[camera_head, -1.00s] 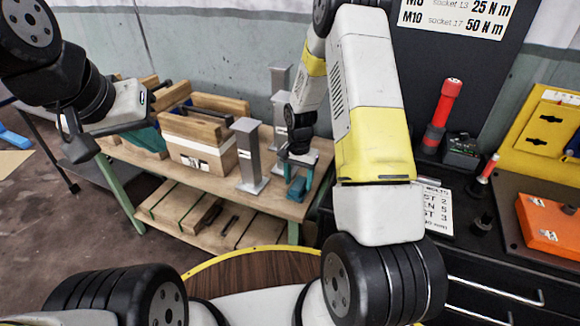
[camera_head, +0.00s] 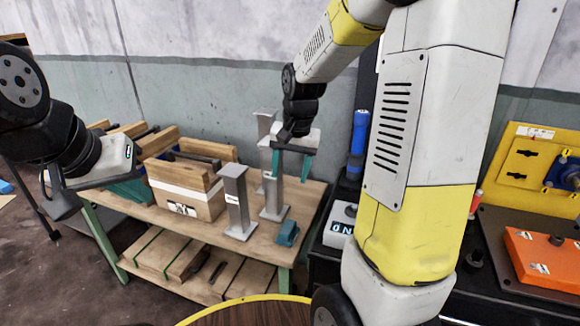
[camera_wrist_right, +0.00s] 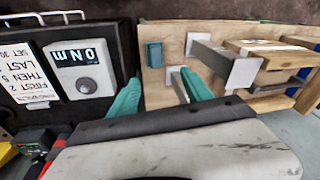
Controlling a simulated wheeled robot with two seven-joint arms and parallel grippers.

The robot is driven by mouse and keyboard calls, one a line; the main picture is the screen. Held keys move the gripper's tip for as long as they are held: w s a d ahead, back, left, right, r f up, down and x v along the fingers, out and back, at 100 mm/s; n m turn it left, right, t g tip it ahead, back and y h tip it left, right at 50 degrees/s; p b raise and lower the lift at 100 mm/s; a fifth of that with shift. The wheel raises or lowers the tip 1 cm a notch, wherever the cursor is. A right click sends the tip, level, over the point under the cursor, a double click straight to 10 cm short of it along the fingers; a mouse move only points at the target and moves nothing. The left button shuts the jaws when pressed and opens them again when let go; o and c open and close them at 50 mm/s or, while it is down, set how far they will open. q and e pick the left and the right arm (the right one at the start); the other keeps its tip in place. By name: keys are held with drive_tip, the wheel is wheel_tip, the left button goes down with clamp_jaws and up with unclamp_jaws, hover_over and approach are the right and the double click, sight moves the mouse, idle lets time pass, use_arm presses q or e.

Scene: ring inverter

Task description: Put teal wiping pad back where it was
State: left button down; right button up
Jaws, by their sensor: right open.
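The teal wiping pad (camera_head: 288,233) lies on the wooden bench top near its front right corner, to the right of the grey metal posts. It also shows in the right wrist view (camera_wrist_right: 154,54), near the bench edge. My right gripper (camera_head: 292,168) is raised above the bench, apart from the pad, with its teal fingers spread and nothing between them; the fingers show in the right wrist view (camera_wrist_right: 161,95). My left gripper (camera_head: 62,192) is at the left, in front of the bench's left end; its finger opening is not clear.
Grey posts (camera_head: 237,200) stand on the bench (camera_head: 205,228) left of the pad. A wooden box (camera_head: 186,190) with a white band is further left. A box with a display (camera_head: 340,228) stands on the dark cabinet to the right. My right arm covers part of that side.

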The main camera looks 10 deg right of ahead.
drive_tip(key=s+r+n+t, duration=0.2)
drive_tip(key=s+r, duration=0.3)
drive_tip(key=s, duration=0.4)
drive_tip(key=s+a+r+n+t+y, duration=0.1)
drive_tip(key=s+r+n+t, duration=0.1)
drive_tip(key=s+r, duration=0.4)
drive_tip(key=s+n, duration=0.1)
drive_tip(key=s, duration=0.2)
drive_tip(key=shift+a+r, duration=0.25)
